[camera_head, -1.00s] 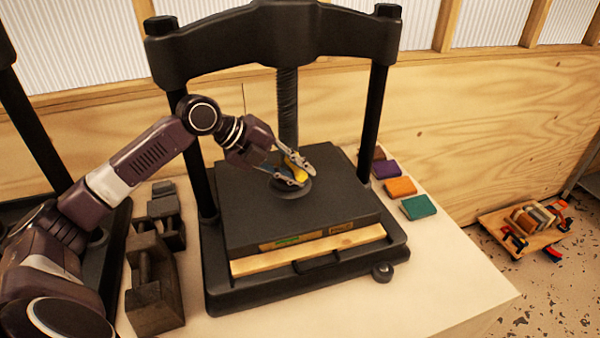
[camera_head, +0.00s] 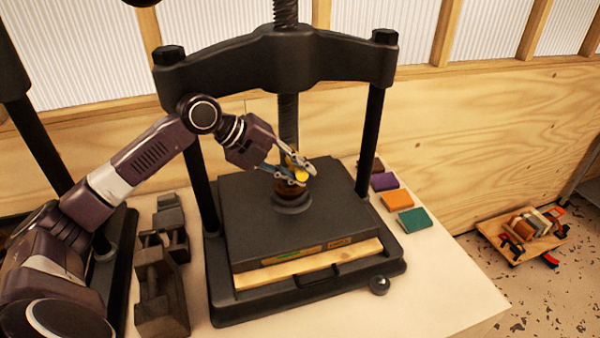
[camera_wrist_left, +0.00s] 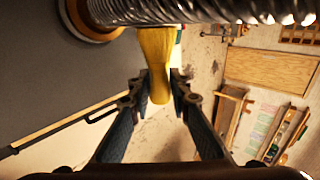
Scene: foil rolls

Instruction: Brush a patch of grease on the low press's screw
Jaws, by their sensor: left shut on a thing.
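The black press (camera_head: 285,60) stands on the table with its threaded screw (camera_head: 289,120) running down to the platen (camera_head: 245,205). The screw crosses the top of the left wrist view (camera_wrist_left: 210,12). A brown-amber band (camera_head: 290,190) shows around the screw's foot, also at upper left in the wrist view (camera_wrist_left: 85,25); I cannot tell if it is grease. My left gripper (camera_head: 302,172) is shut on a yellow brush (camera_head: 299,174), right beside the lower screw. In the wrist view the brush (camera_wrist_left: 156,65) reaches up to the screw; its tip is hidden. My right gripper is not in view.
Dark metal blocks (camera_head: 160,280) stand left of the press, near my left arm. Purple, orange (camera_head: 395,200) and green (camera_head: 414,220) blocks lie right of it. A wooden board with clamps (camera_head: 522,235) lies on the floor. The table's front right is clear.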

